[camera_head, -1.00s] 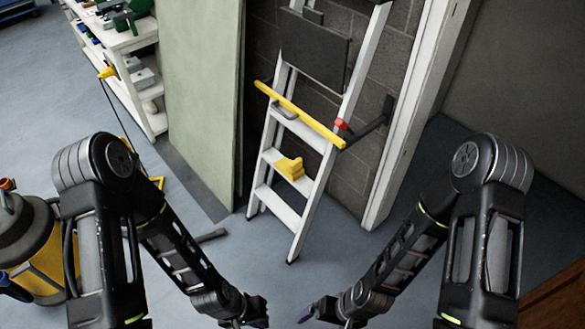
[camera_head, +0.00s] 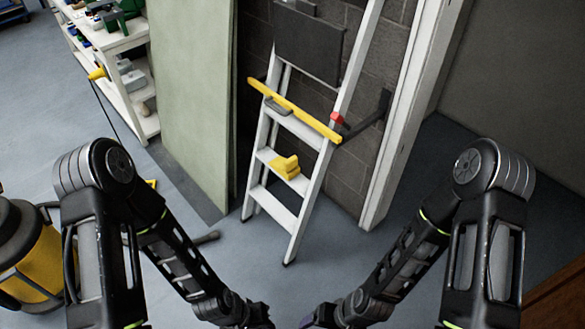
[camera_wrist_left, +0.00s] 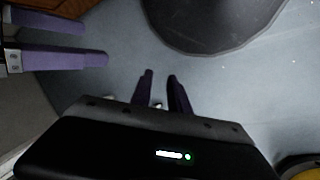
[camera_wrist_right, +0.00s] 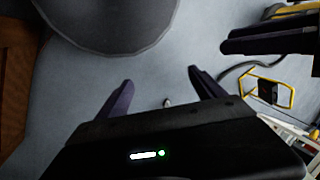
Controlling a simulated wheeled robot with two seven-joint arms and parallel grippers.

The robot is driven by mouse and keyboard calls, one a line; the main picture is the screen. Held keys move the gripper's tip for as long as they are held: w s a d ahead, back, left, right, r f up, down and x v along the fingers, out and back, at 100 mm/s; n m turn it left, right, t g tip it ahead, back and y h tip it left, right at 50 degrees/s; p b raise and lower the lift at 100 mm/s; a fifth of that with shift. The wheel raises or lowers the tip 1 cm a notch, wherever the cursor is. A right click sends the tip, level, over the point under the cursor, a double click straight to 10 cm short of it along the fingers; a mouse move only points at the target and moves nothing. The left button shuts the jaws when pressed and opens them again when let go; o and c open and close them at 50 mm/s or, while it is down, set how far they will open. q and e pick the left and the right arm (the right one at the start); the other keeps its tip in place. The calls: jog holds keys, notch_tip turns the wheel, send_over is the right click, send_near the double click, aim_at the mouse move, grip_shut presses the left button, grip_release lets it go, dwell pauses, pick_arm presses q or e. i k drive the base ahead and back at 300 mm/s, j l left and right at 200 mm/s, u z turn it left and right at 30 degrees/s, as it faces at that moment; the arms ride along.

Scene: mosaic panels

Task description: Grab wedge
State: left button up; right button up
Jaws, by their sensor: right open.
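The yellow wedge (camera_head: 286,167) sits on a middle step of the white stepladder (camera_head: 277,207), beyond both my grippers in the head view. My left gripper (camera_head: 264,320) and right gripper (camera_head: 306,322) are low in the head view, partly cut off by the bottom edge. In the left wrist view my left gripper (camera_wrist_left: 161,76) has a narrow gap between its purple fingers and holds nothing. In the right wrist view my right gripper (camera_wrist_right: 160,76) is wide open and empty. Neither gripper touches the wedge.
A yellow bar (camera_head: 293,109) lies across the ladder above the wedge. A pale green panel (camera_head: 190,100) leans left of the ladder. A white post (camera_head: 407,120) stands right. A yellow and black canister (camera_head: 32,262) is at far left. Floor before the ladder is mostly clear.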

aim_at(288, 169)
jog(key=j+z, duration=0.1)
jog(key=z, duration=0.4)
jog(key=i+j+z, duration=0.1)
jog(key=z, duration=0.4)
jog(key=j+z, duration=0.2)
jog(key=z, duration=0.25)
jog(key=j+z, duration=0.25)
jog(key=j, duration=0.3)
jog(key=k+j+z, duration=0.1)
jog(key=j+z, duration=0.15)
jog(key=j, duration=0.25)
jog(key=k+j+z, duration=0.1)
jog(key=j+z, duration=0.15)
jog(key=j, duration=0.5)
jog(key=k+j, duration=0.15)
jog(key=j, duration=0.1)
